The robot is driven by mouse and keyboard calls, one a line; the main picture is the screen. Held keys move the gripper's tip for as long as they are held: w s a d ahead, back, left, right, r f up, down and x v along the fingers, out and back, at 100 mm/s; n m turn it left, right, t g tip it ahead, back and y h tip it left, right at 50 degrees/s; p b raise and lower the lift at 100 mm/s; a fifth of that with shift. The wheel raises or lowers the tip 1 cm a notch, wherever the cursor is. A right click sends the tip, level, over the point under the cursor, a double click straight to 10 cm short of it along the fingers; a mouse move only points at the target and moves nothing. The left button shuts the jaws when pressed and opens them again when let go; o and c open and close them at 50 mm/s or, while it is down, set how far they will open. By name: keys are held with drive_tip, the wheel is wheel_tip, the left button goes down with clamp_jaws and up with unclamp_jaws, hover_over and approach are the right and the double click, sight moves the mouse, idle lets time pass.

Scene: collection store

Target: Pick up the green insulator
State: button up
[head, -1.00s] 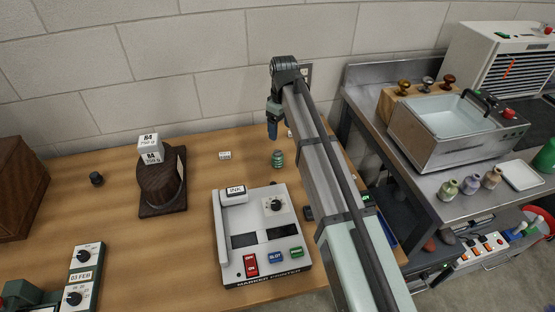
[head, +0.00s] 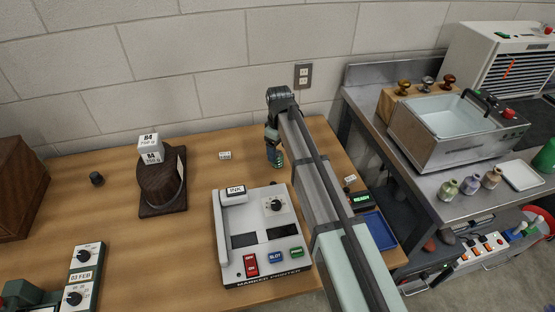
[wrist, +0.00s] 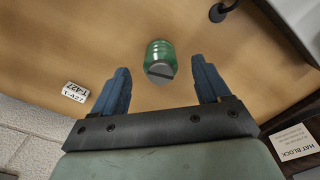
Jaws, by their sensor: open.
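The green insulator (wrist: 160,60) stands on the wooden table, a small ribbed green cylinder with a grey slotted top. In the wrist view it lies between and just beyond the fingertips of my gripper (wrist: 160,74), which is open with blue fingers either side and nothing held. In the head view my gripper (head: 273,143) hangs over the insulator (head: 278,162) and hides its upper part. The wrist view shows no contact between fingers and insulator.
A marker printer (head: 262,240) stands in front of the insulator. A small white tag (head: 225,156) lies between. A blue tray (head: 377,230) is at the right edge. A sink bench (head: 440,150) stands further right.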

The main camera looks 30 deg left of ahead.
sight(278, 152)
wheel_tip(278, 152, down, 5)
drive_tip(key=shift+a+r, duration=0.1)
drive_tip(key=shift+a, duration=0.05)
drive_tip(key=c, duration=1.2)
drive_tip(key=shift+r, duration=0.1)
